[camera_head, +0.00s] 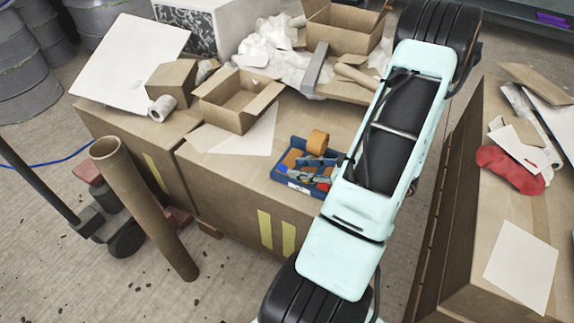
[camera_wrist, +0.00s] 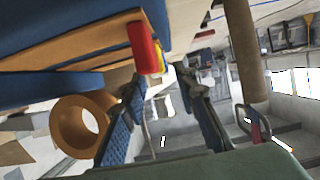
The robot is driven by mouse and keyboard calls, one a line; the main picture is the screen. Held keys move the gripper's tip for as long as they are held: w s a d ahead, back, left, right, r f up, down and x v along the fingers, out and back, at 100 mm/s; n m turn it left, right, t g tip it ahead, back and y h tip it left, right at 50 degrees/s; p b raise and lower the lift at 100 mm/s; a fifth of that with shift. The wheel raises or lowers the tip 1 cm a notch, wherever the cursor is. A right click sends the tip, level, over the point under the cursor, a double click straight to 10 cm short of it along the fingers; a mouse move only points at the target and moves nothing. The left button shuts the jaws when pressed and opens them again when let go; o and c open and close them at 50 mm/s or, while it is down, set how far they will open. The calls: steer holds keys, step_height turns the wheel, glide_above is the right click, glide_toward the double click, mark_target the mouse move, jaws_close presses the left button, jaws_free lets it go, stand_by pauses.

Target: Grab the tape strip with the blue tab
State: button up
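In the head view a blue tray (camera_head: 307,190) sits on a cardboard box and holds orange-brown tape pieces. A small bright blue patch (camera_head: 284,170) shows at its left side; I cannot tell for sure that it is the blue tab. My gripper (camera_head: 301,173) reaches over the tray from the right. In the wrist view my gripper (camera_wrist: 160,82) has its two fingers apart with nothing seen between them. A red tab (camera_wrist: 141,47) with a yellow one (camera_wrist: 160,60) behind it is just beyond the fingertips. No blue tab is clear there.
An orange tape roll (camera_head: 317,142) stands at the back of the tray and shows beside the left finger in the wrist view (camera_wrist: 66,132). An open carton (camera_head: 262,117) and white sheets lie behind. A tall cardboard tube (camera_head: 140,205) stands at the left front.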

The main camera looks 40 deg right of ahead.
mark_target(287, 167)
steer(key=b+x, duration=0.1)
steer(key=x, duration=0.1)
steer(key=b+x, duration=0.1)
steer(key=x, duration=0.2)
steer(key=shift+s+a, duration=0.1)
steer(key=shift+a, duration=0.2)
steer(key=shift+r, duration=0.1)
jaws_close()
